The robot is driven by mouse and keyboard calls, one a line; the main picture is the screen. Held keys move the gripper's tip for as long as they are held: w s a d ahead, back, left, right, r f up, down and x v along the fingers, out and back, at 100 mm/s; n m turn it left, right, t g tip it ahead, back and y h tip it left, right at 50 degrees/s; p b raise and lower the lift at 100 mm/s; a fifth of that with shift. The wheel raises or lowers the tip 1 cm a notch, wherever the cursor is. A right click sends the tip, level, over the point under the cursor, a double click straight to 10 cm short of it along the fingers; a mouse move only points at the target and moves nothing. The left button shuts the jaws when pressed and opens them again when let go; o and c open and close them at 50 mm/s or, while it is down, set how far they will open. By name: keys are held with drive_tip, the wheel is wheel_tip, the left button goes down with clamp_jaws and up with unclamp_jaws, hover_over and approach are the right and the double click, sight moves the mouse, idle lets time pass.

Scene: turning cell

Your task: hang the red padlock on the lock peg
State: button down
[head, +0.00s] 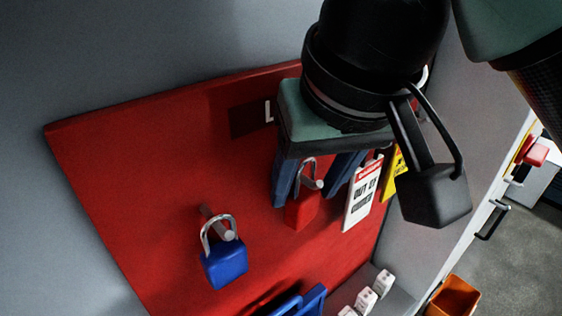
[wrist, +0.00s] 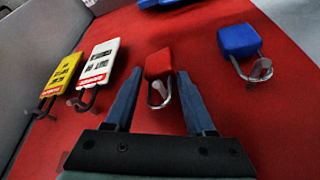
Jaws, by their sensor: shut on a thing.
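The red padlock (head: 301,209) has a silver shackle and hangs body-down in front of the red board. It also shows in the wrist view (wrist: 158,63). My gripper (wrist: 160,77) is shut on the red padlock's body, one blue finger on each side. The lock peg (head: 312,183), a short grey pin, shows at the shackle and appears to pass through its loop. The gripper's palm hides part of the board above. I cannot tell whether the peg bears the padlock's weight.
A blue padlock (head: 225,264) hangs on another peg to the left. A white tag (head: 362,195) and a yellow tag (head: 395,174) hang close on the right. Blue parts (head: 300,303) and white blocks (head: 366,299) are below. An orange bin (head: 455,297) stands lower right.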

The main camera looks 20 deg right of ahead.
drive_tip(key=shift+s+f, duration=0.25)
drive_tip(key=shift+s, duration=0.1)
drive_tip(key=shift+w+f, duration=0.15)
drive_tip(key=c, duration=0.6)
unclamp_jaws()
drive_tip(key=shift+w+a, duration=0.1)
drive_tip(key=shift+o, duration=1.8)
drive_tip(key=shift+s, duration=0.2)
